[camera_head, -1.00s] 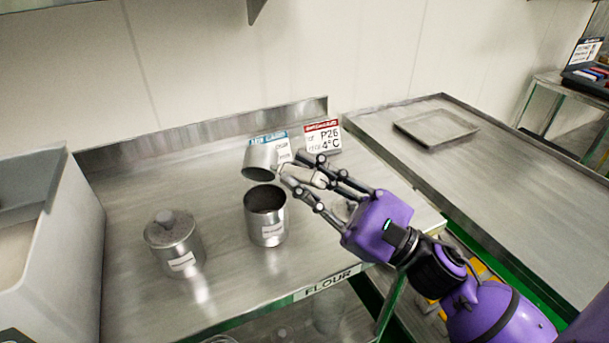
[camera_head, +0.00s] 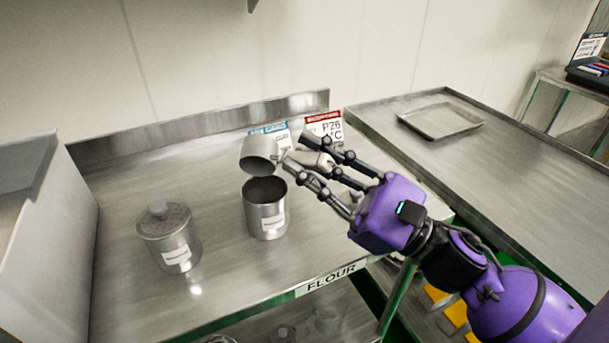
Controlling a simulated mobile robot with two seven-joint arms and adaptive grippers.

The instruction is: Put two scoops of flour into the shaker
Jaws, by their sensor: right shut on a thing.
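My right gripper (camera_head: 308,170) is shut on the handle of a metal scoop (camera_head: 258,153). The scoop is tilted with its mouth toward the lower left, just above the open metal shaker (camera_head: 266,213). I see no flour falling, and the inside of the shaker looks dark. A second metal container (camera_head: 169,240) with a perforated, knobbed lid stands to the left on the table. The white bin (camera_head: 60,215) at the left edge is cut off, and its contents are not clearly visible. My left gripper is not in view.
The steel table (camera_head: 125,285) has a front edge with a FLOUR label (camera_head: 331,279). Two sign cards (camera_head: 324,125) stand behind the scoop. An empty shallow tray (camera_head: 440,121) lies on the table to the right. The tabletop between the lidded container and the shaker is clear.

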